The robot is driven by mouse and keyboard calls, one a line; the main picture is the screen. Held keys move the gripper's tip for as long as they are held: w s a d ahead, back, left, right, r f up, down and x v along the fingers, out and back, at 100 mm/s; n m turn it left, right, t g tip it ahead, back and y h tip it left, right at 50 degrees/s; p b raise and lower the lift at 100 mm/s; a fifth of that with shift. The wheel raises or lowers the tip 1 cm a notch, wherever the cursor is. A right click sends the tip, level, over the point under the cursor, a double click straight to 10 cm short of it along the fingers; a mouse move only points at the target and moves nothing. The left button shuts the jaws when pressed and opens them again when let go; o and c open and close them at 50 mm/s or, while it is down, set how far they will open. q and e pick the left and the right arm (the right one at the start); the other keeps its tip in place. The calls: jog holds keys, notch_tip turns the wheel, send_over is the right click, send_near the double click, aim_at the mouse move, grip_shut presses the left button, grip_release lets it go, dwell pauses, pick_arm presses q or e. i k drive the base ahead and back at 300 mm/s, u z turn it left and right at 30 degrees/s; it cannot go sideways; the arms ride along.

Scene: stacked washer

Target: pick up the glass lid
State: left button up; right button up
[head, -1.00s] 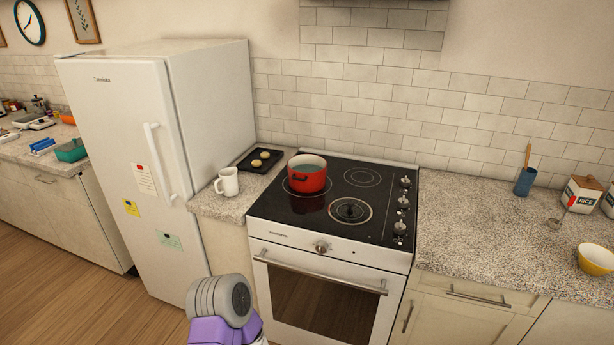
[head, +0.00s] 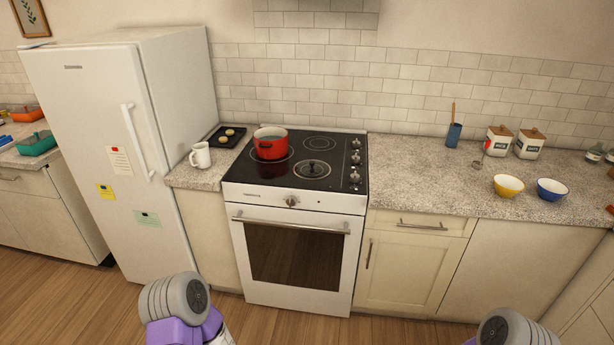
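A round, see-through lid with a dark knob (head: 312,169) lies on the front right burner of the black stovetop. It looks like the glass lid. A red pot (head: 270,146) with no lid on it stands to its left on the stovetop (head: 336,183). Only grey and purple links of my two arms show at the bottom edge, well short of the stove. Neither gripper is in view.
A white mug (head: 201,156) and a black tray (head: 217,143) stand left of the stove, beside the fridge (head: 95,170). Yellow (head: 508,186) and blue (head: 552,190) bowls and canisters (head: 499,141) sit on the right counter (head: 430,185). The wooden floor (head: 255,325) in front is open.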

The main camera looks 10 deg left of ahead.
aim_at(307, 170)
jog(key=u, duration=0.3)
jog(key=i, duration=1.05)
